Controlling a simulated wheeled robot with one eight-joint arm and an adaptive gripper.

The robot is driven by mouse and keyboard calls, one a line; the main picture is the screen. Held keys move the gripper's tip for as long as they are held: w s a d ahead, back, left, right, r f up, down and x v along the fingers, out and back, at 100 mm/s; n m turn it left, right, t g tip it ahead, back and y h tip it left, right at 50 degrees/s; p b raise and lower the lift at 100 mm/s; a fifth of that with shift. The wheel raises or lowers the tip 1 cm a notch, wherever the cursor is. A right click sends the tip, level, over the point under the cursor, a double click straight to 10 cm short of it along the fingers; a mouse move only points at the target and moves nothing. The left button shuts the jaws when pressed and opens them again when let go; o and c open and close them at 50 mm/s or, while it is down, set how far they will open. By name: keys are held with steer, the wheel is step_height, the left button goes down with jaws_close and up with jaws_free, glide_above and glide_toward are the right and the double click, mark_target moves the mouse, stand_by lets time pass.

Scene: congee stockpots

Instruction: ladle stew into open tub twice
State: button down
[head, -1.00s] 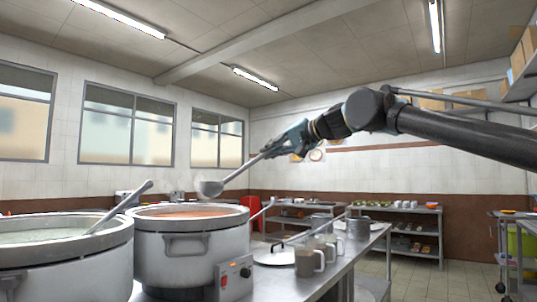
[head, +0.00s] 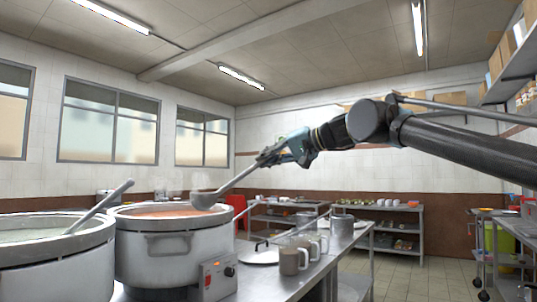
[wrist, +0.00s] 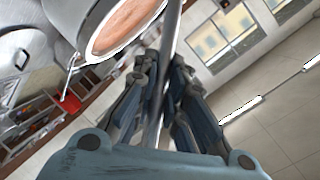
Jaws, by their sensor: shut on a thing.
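My gripper (head: 268,158) is shut on the handle of a grey metal ladle (head: 203,200). The handle runs between the fingers in the wrist view (wrist: 168,75). The ladle's bowl hangs at the right side of the stew pot's rim in the head view; its inside is hidden. The stew pot (head: 170,252) is a large grey stockpot with orange-red stew (head: 158,211), which also shows in the wrist view (wrist: 125,28). I cannot tell which container is the open tub; a grey metal container (head: 342,226) stands farther along the counter.
A second stockpot (head: 55,268) with pale contents and its own ladle (head: 100,206) stands at left. A control box (head: 217,277), mugs (head: 290,261) and a lid (head: 262,256) are on the steel counter (head: 275,290). Shelves (head: 395,230) stand behind. Open floor lies right of the counter.

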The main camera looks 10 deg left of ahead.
step_height(320, 180, down, 28)
stand_by(2.2)
steer(key=shift+f, duration=0.15)
stand_by(0.3)
steer(key=shift+f, duration=0.5)
steer(key=shift+s+r+m+t+h, duration=0.1)
steer(key=shift+s+m+t+h, duration=0.1)
steer(key=shift+m+h, duration=0.65)
steer(key=shift+s+m+t+h, duration=0.1)
steer(key=shift+s+m+h, duration=0.05)
steer(key=shift+m+h, duration=0.65)
steer(key=shift+s+a+r+m+h, duration=0.1)
steer(key=shift+a+m+h, duration=0.1)
steer(key=shift+m+h, duration=0.35)
steer(key=shift+s+a+m+h, duration=0.1)
steer(key=shift+s+m+h, duration=0.05)
steer(key=shift+m+h, duration=0.8)
steer(key=shift+r+m+h, duration=0.1)
steer(key=shift+m+h, duration=0.15)
steer(key=shift+m, duration=0.1)
